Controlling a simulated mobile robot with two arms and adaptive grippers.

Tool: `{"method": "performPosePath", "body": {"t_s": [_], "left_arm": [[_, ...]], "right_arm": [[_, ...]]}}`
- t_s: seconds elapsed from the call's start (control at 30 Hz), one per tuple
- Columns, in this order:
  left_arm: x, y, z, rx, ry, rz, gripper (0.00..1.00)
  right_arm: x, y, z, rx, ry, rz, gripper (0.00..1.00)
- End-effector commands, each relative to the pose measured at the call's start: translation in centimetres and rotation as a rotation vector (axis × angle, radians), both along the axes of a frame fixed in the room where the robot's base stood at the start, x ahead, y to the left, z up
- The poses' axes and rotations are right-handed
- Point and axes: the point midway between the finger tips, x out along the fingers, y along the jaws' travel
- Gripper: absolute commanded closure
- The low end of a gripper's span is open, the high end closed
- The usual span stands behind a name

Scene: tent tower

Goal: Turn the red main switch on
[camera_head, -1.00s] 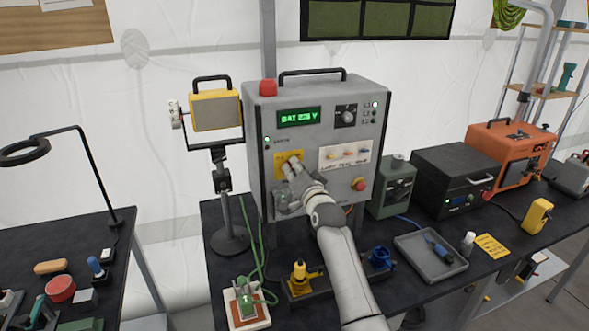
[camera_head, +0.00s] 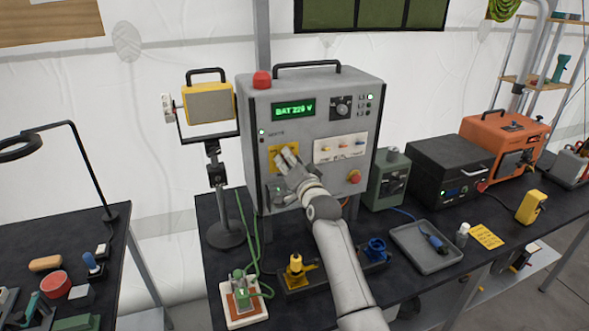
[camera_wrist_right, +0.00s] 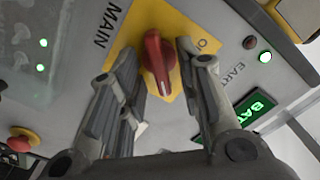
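The red main switch (camera_wrist_right: 157,63) is a rotary knob on a yellow plate marked MAIN, on the front of the grey power cabinet (camera_head: 312,95). In the head view the fingers hide the knob, and part of the yellow plate (camera_head: 277,151) shows. My right gripper (camera_head: 287,155) reaches up to the plate. In the right wrist view its fingers (camera_wrist_right: 159,75) stand on either side of the knob, with a visible gap on each side. The gripper is open around it. An "O" mark shows on the plate. My left gripper is not in view.
The display (camera_head: 295,111) is lit and reads BAT 228 V. A red and yellow button (camera_head: 354,177) sits at the cabinet's lower right. A work lamp (camera_head: 208,103) stands left of the cabinet. A grey tray (camera_head: 428,246) and a green box (camera_head: 388,182) are on the right.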

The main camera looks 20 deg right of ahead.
Motion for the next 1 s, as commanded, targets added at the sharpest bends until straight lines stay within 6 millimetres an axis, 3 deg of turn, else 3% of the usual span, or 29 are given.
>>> {"method": "performPosePath", "body": {"t_s": [0.17,0.7,1.0], "left_arm": [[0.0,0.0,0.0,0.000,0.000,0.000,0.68],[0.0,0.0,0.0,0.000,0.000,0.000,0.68],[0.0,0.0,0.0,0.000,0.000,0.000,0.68]], "right_arm": [[-1.6,0.0,-0.1,0.000,0.000,0.000,0.68],[-9.7,-0.3,-0.1,0.001,-0.001,-0.001,0.68],[-11.7,-0.4,0.0,0.002,-0.001,0.000,0.68]]}}
